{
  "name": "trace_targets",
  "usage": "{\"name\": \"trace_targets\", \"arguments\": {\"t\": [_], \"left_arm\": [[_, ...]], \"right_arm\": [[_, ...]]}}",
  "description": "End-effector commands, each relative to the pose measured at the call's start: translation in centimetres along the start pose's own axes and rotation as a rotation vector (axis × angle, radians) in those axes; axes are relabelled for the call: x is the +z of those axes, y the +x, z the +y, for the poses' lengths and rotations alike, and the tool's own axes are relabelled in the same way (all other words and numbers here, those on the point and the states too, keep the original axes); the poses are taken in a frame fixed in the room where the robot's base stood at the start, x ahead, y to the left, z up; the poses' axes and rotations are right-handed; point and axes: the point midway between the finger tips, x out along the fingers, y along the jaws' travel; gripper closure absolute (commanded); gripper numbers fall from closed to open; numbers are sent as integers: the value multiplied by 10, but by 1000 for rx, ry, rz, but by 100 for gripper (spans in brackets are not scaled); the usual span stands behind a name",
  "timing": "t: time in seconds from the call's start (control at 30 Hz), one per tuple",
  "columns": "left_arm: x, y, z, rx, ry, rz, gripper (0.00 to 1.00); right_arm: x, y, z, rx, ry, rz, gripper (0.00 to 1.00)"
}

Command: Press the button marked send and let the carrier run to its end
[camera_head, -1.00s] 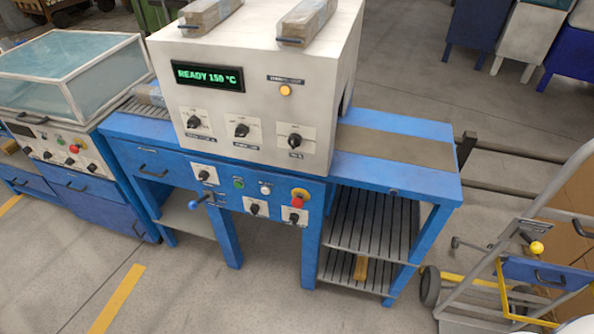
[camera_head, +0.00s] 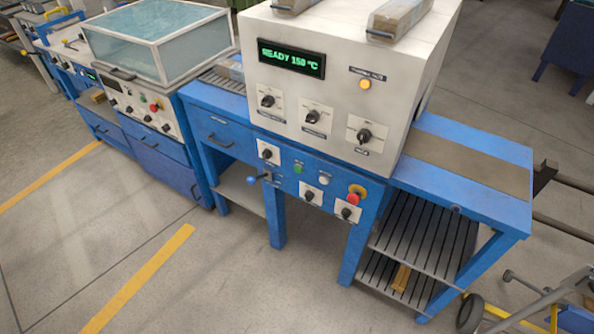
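A white machine (camera_head: 342,101) on a blue stand (camera_head: 225,102) is at the upper right, with a green display (camera_head: 291,58) reading "READY 150 °C". The front of the blue stand carries a green button (camera_head: 299,169), a white button (camera_head: 323,181) and a red mushroom button (camera_head: 353,198) on a yellow base. I cannot read which button is marked send. I cannot make out a carrier. Neither of my grippers shows in the view.
A glass-covered machine (camera_head: 152,36) with its own knobs and red button stands to the left. A bare belt (camera_head: 468,166) lies on the stand's right end. A trolley (camera_head: 540,305) is at the lower right. The floor (camera_head: 200,285) in front is open, with yellow lines.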

Motion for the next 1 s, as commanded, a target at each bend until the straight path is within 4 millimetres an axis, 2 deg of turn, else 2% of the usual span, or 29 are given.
{"name": "trace_targets", "arguments": {"t": [0.1, 0.13, 0.43, 1.0], "left_arm": [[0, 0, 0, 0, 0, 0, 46], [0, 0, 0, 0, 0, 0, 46], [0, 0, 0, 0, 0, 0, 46], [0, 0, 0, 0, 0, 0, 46]], "right_arm": [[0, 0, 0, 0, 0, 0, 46], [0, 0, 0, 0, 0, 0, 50], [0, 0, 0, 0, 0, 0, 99], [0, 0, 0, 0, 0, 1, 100]]}}
